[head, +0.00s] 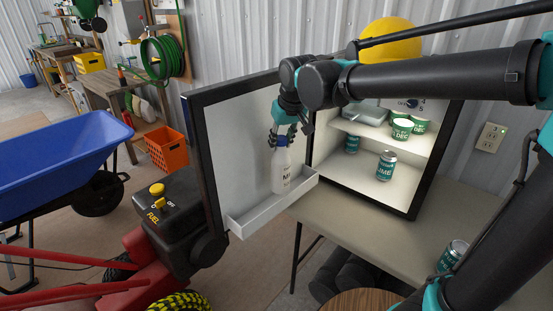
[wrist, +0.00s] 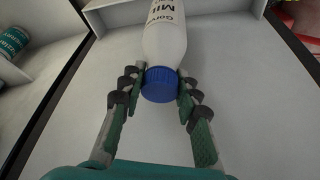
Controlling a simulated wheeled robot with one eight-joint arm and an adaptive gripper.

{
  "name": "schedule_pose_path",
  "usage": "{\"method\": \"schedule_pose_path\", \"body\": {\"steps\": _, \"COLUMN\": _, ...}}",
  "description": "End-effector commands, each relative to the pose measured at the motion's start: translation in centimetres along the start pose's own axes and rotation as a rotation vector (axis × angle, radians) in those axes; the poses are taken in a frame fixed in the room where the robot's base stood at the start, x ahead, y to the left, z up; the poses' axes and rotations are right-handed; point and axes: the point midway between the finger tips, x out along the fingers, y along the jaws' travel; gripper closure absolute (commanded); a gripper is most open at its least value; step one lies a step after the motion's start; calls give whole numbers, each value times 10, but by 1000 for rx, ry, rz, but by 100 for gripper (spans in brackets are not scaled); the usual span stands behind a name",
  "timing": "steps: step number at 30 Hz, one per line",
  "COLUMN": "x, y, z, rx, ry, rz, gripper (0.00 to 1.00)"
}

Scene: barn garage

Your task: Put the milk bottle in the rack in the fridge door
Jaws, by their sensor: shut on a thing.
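The milk bottle (head: 282,172) is white with a label, and its blue cap shows in the wrist view (wrist: 160,84). My gripper (head: 279,138) is shut on the bottle at the cap end, with a finger on each side, also clear in the wrist view (wrist: 158,92). The bottle is about upright in the head view. The fridge door (head: 232,140) stands open, and its white rack (head: 262,213) runs along the lower part. The bottle's lower end is at the rack, partly behind its front wall. I cannot tell whether it touches the rack floor.
A red machine (head: 165,225) and blue wheelbarrow (head: 55,155) stand left of the door.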

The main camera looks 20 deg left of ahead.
Motion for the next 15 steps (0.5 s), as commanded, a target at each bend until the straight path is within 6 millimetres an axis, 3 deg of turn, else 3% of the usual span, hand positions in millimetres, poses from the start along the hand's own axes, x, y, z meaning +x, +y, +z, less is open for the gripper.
{"method": "schedule_pose_path", "body": {"steps": 6, "x": 6, "y": -7, "z": -14, "rx": 0, "ry": 0, "rz": 0, "gripper": 100}}
{"method": "schedule_pose_path", "body": {"steps": 15, "x": 28, "y": -6, "z": -3, "rx": 0, "ry": 0, "rz": 0, "gripper": 100}}
